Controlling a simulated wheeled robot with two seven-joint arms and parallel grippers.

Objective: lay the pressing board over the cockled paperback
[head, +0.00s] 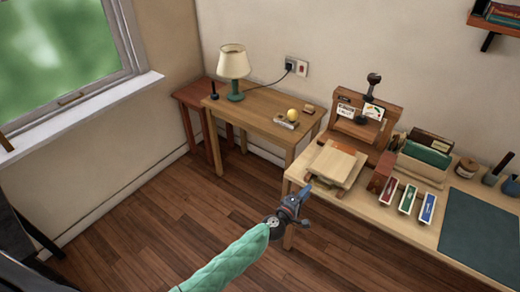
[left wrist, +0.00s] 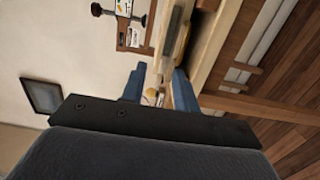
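A pale wooden board (head: 334,162), which looks like the pressing board, lies at the left end of the long table, in front of a wooden stand. Something low is under it, mostly hidden. I cannot make out the cockled paperback. My left gripper (head: 297,203) is in front of the table's left corner, apart from the board. In the left wrist view its two blue fingers (left wrist: 158,88) stand apart with only background between them. My right gripper is in neither view.
The long table (head: 400,222) also holds a dark green mat (head: 484,236), a box of books (head: 425,158) and several small coloured boxes. A smaller table (head: 262,112) with a lamp (head: 234,66) stands behind. The floor between is clear.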

